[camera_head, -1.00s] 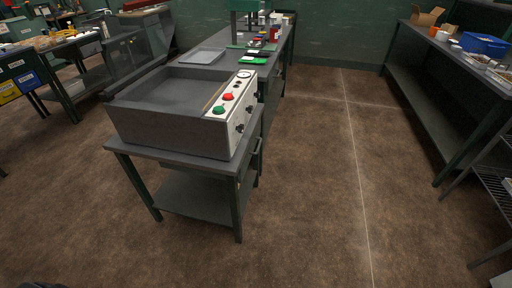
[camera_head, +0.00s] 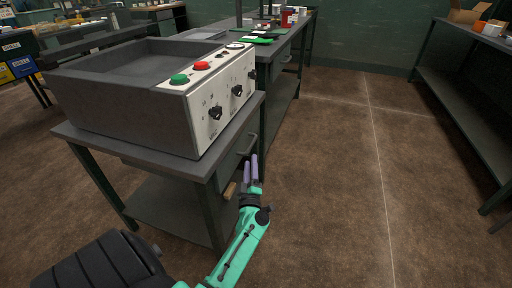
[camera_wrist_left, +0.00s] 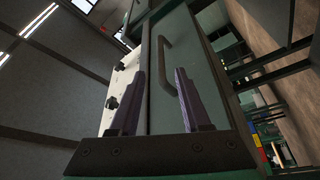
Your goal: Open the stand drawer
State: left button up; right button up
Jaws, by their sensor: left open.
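The stand (camera_head: 185,163) is a dark metal table bearing a grey box machine. Its drawer (camera_head: 230,167) is under the top on the right side and looks shut. A bar handle (camera_head: 248,146) is on the drawer front; in the left wrist view the handle (camera_wrist_left: 165,60) stands out from the greenish front panel. My left gripper (camera_head: 250,162) is open beside the drawer front, close to the handle. In the wrist view its two purple fingers (camera_wrist_left: 161,78) are spread with the handle ahead between them, apart or touching I cannot tell. My right gripper is not in view.
The grey machine (camera_head: 130,95) has a white panel with knobs and buttons (camera_head: 220,100). A longer bench (camera_head: 285,62) adjoins behind. A small tan piece (camera_head: 230,190) shows near my gripper. Brown floor (camera_head: 330,190) is free to the right, up to another bench (camera_head: 455,95).

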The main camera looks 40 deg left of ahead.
aim_at(251, 144)
pick_arm(q)
jog(key=b+x, duration=0.1)
jog(key=x, duration=0.7)
jog(key=shift+w+a, duration=0.35)
jog(key=shift+w, duration=0.05)
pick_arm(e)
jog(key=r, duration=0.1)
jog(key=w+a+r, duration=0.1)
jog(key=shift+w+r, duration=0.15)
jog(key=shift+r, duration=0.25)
pick_arm(q)
grip_shut()
jog(key=shift+d, duration=0.1)
